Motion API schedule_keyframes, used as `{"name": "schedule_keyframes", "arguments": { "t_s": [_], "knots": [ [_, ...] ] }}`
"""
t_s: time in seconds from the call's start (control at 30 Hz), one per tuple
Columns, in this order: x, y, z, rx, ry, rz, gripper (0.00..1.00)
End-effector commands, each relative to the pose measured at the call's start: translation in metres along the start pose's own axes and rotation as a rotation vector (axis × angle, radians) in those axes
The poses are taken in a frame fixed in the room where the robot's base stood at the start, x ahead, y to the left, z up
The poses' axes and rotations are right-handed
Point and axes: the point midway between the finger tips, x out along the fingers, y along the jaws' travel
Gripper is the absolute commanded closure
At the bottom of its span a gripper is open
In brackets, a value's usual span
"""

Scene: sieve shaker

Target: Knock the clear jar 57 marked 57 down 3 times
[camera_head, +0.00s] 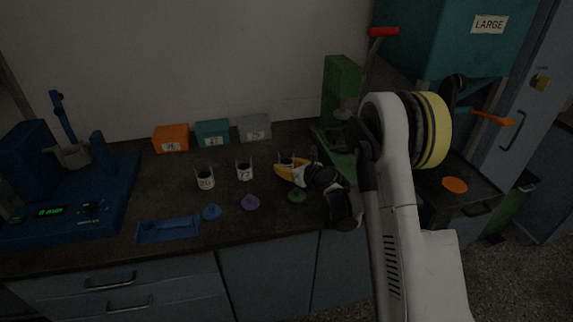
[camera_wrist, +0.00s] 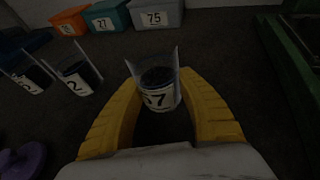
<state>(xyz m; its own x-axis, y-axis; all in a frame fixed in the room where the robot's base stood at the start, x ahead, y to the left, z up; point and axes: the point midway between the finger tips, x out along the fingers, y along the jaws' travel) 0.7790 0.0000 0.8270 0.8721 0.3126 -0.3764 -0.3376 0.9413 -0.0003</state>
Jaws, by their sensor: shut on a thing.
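The clear jar 57 (camera_wrist: 158,98) has a white label reading 57 and dark contents. It stands between the yellow fingers of my gripper (camera_wrist: 158,105) in the wrist view, and my gripper is shut on it. In the head view my gripper (camera_head: 287,168) is at the right end of the row of jars and partly covers the jar. The jar looks about upright. I cannot tell whether its base touches the bench.
Two other labelled clear jars (camera_head: 205,178) (camera_head: 244,170) stand to the left. Blue, purple and green lids (camera_head: 297,196) lie in front. Orange, teal and grey bins (camera_head: 254,129) stand behind. A green press (camera_head: 341,90) is close on the right, a blue machine (camera_head: 70,190) far left.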

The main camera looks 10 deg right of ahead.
Motion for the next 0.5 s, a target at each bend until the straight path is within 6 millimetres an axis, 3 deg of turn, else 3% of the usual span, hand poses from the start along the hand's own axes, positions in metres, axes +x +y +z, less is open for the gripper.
{"name": "schedule_keyframes", "arguments": {
  "t_s": [0.17, 0.2, 0.27, 0.5],
  "knots": [
    [0.0003, 0.0006, -0.0033, -0.004, 0.006, 0.003, 0.97],
    [0.0003, 0.0006, -0.0034, -0.004, 0.006, 0.003, 0.56],
    [0.0003, 0.0005, -0.0033, -0.004, 0.006, 0.002, 0.37],
    [0.0001, 0.0004, -0.002, -0.002, 0.004, 0.002, 0.35]
  ]
}}
